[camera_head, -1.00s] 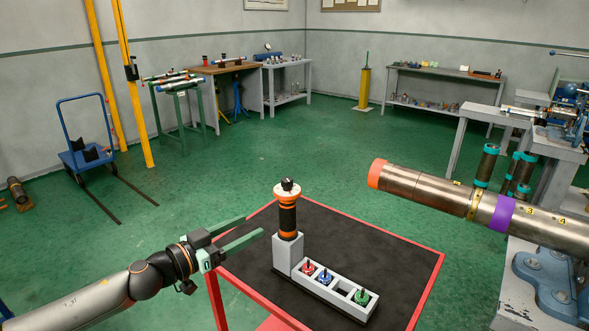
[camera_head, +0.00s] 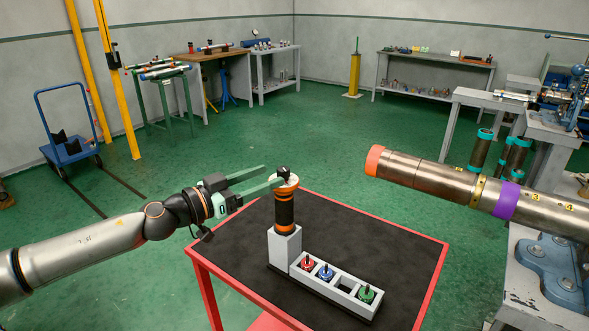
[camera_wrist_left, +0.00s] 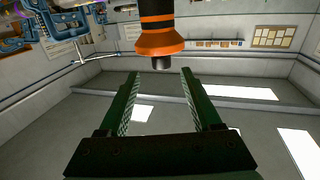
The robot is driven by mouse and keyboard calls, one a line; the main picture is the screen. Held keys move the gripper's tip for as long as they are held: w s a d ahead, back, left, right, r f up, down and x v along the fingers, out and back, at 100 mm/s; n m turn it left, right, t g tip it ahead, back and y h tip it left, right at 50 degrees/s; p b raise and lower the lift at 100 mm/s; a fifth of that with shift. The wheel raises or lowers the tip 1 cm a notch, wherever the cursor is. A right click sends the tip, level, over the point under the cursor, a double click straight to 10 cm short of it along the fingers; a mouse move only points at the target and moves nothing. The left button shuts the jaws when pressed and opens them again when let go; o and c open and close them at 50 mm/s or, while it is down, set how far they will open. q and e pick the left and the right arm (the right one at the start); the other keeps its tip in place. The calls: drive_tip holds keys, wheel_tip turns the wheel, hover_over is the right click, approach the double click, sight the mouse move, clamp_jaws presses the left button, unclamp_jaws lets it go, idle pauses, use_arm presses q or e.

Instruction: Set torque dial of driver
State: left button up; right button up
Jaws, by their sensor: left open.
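The driver (camera_head: 284,211) stands upright in a grey block on the cart, with a black and orange body. Its top carries a white dial face (camera_head: 292,183) with a black knob (camera_head: 284,172). My left gripper (camera_head: 272,175) is open at the height of the driver's top, its fingertips close to the knob. In the left wrist view, which is upside down, the driver's orange flared end (camera_wrist_left: 159,42) and dark knob (camera_wrist_left: 161,63) lie ahead, between the lines of the open, empty fingers (camera_wrist_left: 158,75). The dial's markings are too small to read. My right gripper is not in view.
A grey holder (camera_head: 341,289) with red, blue and green bits and one empty slot sits beside the driver on the black-topped, red-edged cart (camera_head: 235,240). A large steel pipe (camera_head: 440,176) with an orange end juts in from the right. The mat's left part is clear.

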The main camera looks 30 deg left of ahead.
sight(281, 169)
use_arm(q)
drive_tip(key=shift+w+d, duration=0.15)
drive_tip(key=shift+w, duration=0.45)
drive_tip(key=shift+p+x, duration=0.45)
drive_tip(key=shift+x, duration=0.7)
drive_tip(key=shift+w+d+r+p, duration=0.15)
drive_tip(key=shift+w+r+p, duration=0.1)
drive_tip(key=shift+w+p, duration=0.55)
drive_tip(key=shift+w+d+p, duration=0.3)
drive_tip(key=shift+w+p, duration=0.15)
drive_tip(key=shift+w, duration=0.15)
drive_tip(key=shift+f+p+x, duration=0.25)
drive_tip(key=shift+p+x, duration=0.25)
drive_tip(key=shift+x, duration=0.6)
clamp_jaws()
